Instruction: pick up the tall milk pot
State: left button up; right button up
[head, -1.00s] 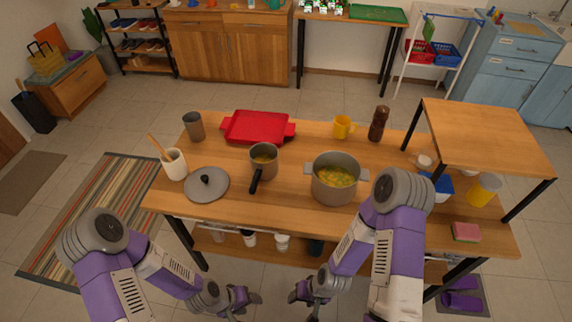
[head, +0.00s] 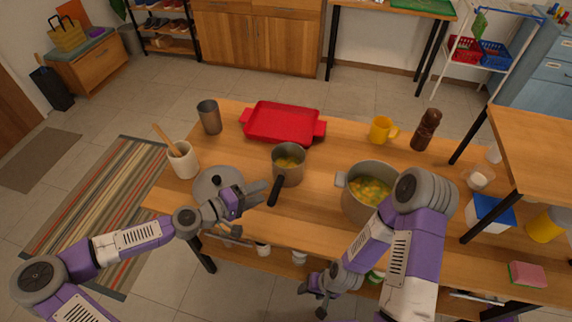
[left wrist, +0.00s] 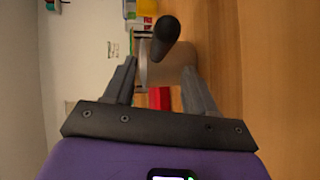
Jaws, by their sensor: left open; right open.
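My left gripper (head: 254,195) is open and empty just left of the handle, over the grey lid's right side. In the left wrist view the black handle (left wrist: 165,38) shows end-on ahead of the open fingers (left wrist: 160,75), with the pot's grey wall (left wrist: 160,68) behind it. My right gripper (head: 313,287) is open and empty, low in front of the table.
A grey lid (head: 208,182) lies left of the pot, partly hidden by my left gripper. A big stew pot (head: 350,205) stands to the right, a red tray (head: 282,123) behind. A utensil crock (head: 184,162) and a grey cup (head: 209,117) stand at the left.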

aim_at(277, 185)
pick_arm(q)
jog(key=b+x, duration=0.1)
jog(key=x, duration=0.5)
jog(key=shift+s+d+b, duration=0.2)
jog(key=shift+d+b, duration=0.15)
jog(key=shift+d, duration=0.1)
grip_shut()
jog(key=shift+r, duration=0.15)
